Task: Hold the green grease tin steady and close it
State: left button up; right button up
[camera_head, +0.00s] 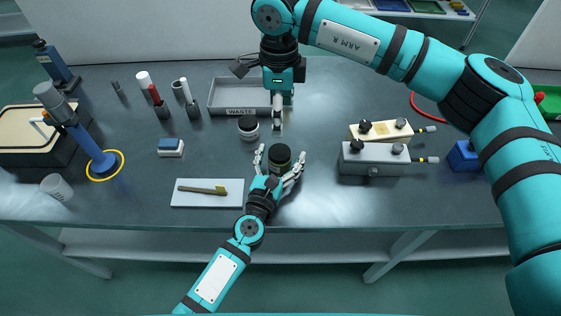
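The green grease tin (280,168) stands upright on the bench at the middle, with a dark round top (279,153). I cannot tell whether that top is a lid fully seated. My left gripper (281,153) reaches in from the front with its fingers spread on either side of the tin. Small gaps show between fingertips and tin, so it looks open around it. My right gripper (278,127) points down just behind the tin, apart from it. Its fingers are seen edge-on as one narrow pale shape, so their opening is hidden; no object shows in it.
A dark-lidded jar (248,127) stands just left of my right gripper. A grey tray marked WASTE (240,111) lies behind. A white board (190,200) with a tool is at front left. Grey and cream blocks (372,169) stand right.

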pick_arm(q)
jog(key=v, duration=1.2)
dwell(0.5)
